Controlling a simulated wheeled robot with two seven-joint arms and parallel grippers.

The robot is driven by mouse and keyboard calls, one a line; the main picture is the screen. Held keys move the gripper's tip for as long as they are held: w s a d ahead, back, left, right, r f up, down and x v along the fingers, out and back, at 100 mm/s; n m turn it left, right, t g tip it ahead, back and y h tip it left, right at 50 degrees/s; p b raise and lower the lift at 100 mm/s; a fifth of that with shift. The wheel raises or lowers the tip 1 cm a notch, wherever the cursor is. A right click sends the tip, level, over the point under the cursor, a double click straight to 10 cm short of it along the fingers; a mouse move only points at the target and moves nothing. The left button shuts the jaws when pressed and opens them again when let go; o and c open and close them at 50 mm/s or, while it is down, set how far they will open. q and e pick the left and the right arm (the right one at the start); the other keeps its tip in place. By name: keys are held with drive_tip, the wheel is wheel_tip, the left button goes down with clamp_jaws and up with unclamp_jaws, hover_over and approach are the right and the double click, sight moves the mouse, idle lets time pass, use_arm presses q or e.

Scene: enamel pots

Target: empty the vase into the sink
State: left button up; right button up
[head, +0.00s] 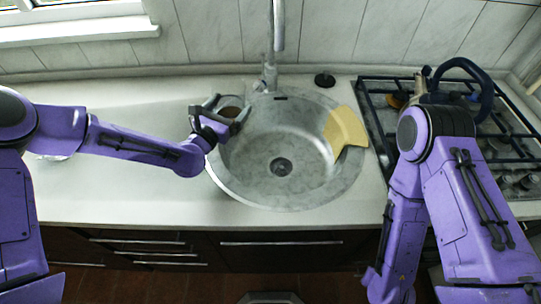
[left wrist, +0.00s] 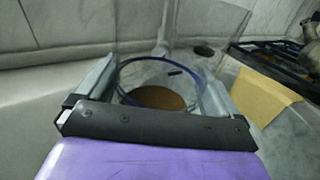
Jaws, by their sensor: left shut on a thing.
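The vase (head: 231,112) is held at the left rim of the sink (head: 245,178). My left gripper (head: 226,109) is shut on it. In the left wrist view the vase (left wrist: 158,80) looks like clear glass with a blue rim, between the two fingers. Brown contents (left wrist: 158,98) show inside it. It looks roughly upright, and its lower part is hidden by my gripper. The sink is a round metal basin with a drain (head: 281,167), and the basin looks empty. My right arm hangs at the right, and its gripper is out of view.
A tall faucet (head: 271,70) stands behind the sink. A yellow cloth (head: 345,128) lies over the sink's right rim. A small black round thing (head: 324,80) is behind the sink. A gas stove (head: 500,125) with a dark-handled vessel is at the right. The counter (head: 130,200) at the left is mostly clear.

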sight(237, 116)
use_arm(q)
drive_tip(key=shift+s+d+f+m+h+b, duration=0.1)
drive_tip(key=shift+d+f+m+b, duration=0.15)
drive_tip(key=shift+m, duration=0.45)
drive_tip(key=shift+s+d+f+m+h+b, duration=0.15)
drive_tip(key=shift+m+b, duration=0.15)
drive_tip(key=shift+m, duration=0.4)
drive_tip(key=shift+s+d+f+m+h+b, duration=0.1)
drive_tip(key=shift+d+m+b, duration=0.15)
drive_tip(key=shift+m, duration=0.45)
drive_tip(key=shift+s+d+f+m+t+b, duration=0.15)
drive_tip(key=shift+s+d+m+b, duration=0.2)
drive_tip(key=shift+m, duration=0.3)
drive_tip(key=shift+d+f+m+t+b, duration=0.1)
drive_tip(key=shift+m+t+b, duration=0.05)
drive_tip(key=shift+m+b, duration=0.4)
drive_tip(key=shift+f+m+h+b, duration=0.1)
drive_tip(key=shift+m+h+b, duration=0.3)
drive_tip(key=shift+m, duration=0.4)
drive_tip(key=shift+a+m+b, duration=0.1)
drive_tip(key=shift+m+b, duration=0.75)
drive_tip(key=shift+m, duration=0.45)
drive_tip(key=shift+f+m+h+b, duration=0.2)
drive_tip(key=shift+m+h+b, duration=0.05)
drive_tip(key=shift+m+b, duration=1.4)
drive_tip(key=shift+s+d+f+m+b, duration=0.1)
drive_tip(key=shift+s+d+m+b, duration=0.25)
drive_tip(key=shift+d+m, duration=0.5)
